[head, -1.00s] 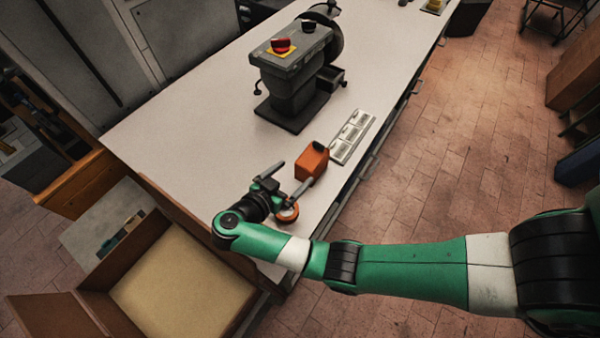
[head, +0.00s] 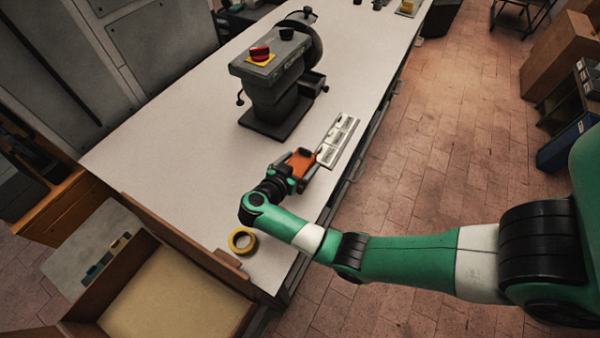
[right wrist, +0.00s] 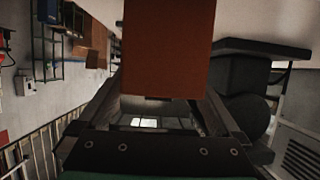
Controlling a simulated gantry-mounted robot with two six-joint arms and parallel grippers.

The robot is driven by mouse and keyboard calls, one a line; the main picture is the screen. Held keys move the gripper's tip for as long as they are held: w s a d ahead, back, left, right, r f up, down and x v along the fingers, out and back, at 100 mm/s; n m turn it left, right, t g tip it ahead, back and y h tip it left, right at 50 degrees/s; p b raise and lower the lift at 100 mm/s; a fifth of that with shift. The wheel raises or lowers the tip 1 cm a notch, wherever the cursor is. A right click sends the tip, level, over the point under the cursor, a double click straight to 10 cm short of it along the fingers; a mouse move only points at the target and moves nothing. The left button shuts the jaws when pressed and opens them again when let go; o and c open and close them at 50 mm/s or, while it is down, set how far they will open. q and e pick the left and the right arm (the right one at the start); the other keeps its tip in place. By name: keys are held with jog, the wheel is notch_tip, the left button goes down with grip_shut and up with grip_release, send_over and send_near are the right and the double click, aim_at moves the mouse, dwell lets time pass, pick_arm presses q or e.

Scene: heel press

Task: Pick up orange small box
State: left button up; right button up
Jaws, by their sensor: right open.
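The orange small box (head: 303,158) sits on the white workbench, just left of a pale panel with several sections. My right gripper (head: 298,163) is open at the box, with a finger on either side of it in the head view. In the right wrist view the box (right wrist: 168,48) fills the upper middle, ahead of the gripper and between the lines of its two fingers. I cannot tell whether the fingers touch it. The gripper hides part of the box in the head view. My left gripper is not in view.
The pale panel (head: 338,141) lies close beyond the box. A dark grey press (head: 274,90) with a red knob stands farther back on the workbench (head: 190,150). A yellow tape roll (head: 242,240) lies near the front edge, beside an open cardboard box (head: 175,295).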

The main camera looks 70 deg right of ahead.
aim_at(304, 151)
grip_shut()
dwell(0.5)
jog(key=shift+r, duration=0.15)
jog(key=shift+r+p, duration=0.25)
jog(key=shift+p, duration=0.05)
notch_tip(304, 151, up, 3)
jog(key=shift+f+p, duration=0.15)
jog(key=shift+p, duration=0.5)
jog(key=s+a+r+p, duration=0.6)
jog(key=s+r, duration=0.3)
jog(key=s, duration=0.3)
jog(key=shift+s+r, duration=0.25)
jog(key=shift+s, duration=0.05)
